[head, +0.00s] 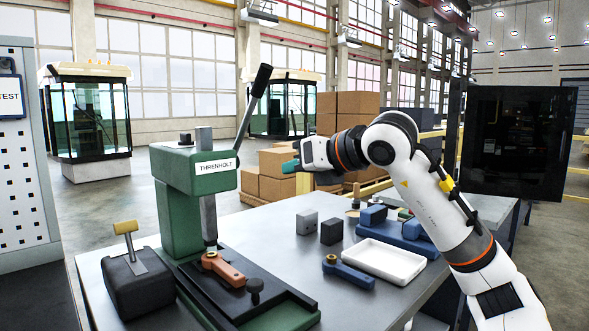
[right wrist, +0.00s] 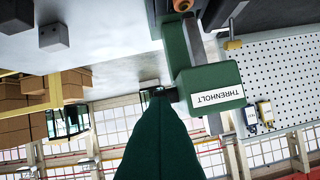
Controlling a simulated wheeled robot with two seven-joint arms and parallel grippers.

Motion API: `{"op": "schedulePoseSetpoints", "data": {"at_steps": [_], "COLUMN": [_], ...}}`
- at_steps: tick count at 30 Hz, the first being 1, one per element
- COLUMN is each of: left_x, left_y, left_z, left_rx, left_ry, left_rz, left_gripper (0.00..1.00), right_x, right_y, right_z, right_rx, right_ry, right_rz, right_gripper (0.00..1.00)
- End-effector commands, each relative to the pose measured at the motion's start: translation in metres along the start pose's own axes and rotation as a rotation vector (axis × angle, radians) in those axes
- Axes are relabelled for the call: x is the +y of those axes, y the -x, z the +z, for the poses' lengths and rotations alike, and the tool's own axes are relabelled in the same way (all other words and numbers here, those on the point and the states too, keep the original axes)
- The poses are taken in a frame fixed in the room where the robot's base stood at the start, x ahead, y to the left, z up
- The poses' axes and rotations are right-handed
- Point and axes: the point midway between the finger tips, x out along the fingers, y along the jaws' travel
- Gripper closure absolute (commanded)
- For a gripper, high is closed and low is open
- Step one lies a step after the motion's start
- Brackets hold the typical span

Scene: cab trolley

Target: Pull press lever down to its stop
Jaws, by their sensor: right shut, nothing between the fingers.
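The green press (head: 182,190), labelled THRENHOLT, stands on the left part of the table. Its lever (head: 254,105) rises from the right side of the press head, tilted up to the right, with a black grip at the top. The press also shows, upside down, in the right wrist view (right wrist: 210,85). My right gripper (head: 289,165) is shut and empty, to the right of the lever and lower than its grip, apart from it in the head view. In the right wrist view a green finger covers the lower middle. My left gripper is not in view.
An orange clamp piece (head: 222,268) lies on the press base. A black box with a brass-coloured handle (head: 137,285) stands at the left. Two small blocks (head: 331,231), a blue piece (head: 348,272) and a white tray (head: 385,261) lie to the right.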

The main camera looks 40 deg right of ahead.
Motion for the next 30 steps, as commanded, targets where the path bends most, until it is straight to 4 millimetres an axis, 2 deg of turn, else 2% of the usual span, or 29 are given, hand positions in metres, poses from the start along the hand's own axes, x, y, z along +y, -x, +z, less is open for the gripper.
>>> {"op": "schedulePoseSetpoints", "data": {"at_steps": [5, 9, 10, 20, 25, 30], "left_x": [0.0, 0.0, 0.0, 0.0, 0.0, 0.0], "left_y": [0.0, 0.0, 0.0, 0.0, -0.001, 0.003], "left_z": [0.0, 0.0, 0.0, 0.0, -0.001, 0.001], "left_rx": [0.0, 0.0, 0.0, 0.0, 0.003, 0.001], "left_ry": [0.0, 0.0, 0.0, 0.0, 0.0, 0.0], "left_rz": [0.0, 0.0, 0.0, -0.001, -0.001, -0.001], "left_gripper": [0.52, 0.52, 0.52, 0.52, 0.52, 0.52], "right_x": [0.0, 0.0, 0.0, 0.0, 0.001, 0.001], "right_y": [0.001, 0.001, 0.001, 0.004, 0.028, 0.066], "right_z": [-0.001, -0.001, -0.001, -0.001, -0.002, -0.001], "right_rx": [0.002, 0.003, 0.003, 0.004, 0.007, 0.006], "right_ry": [0.0, 0.0, 0.0, 0.0, 0.001, 0.003], "right_rz": [0.0, 0.0, 0.0, 0.0, 0.002, 0.003], "right_gripper": [1.0, 0.79, 0.77, 0.77, 0.77, 0.77]}}
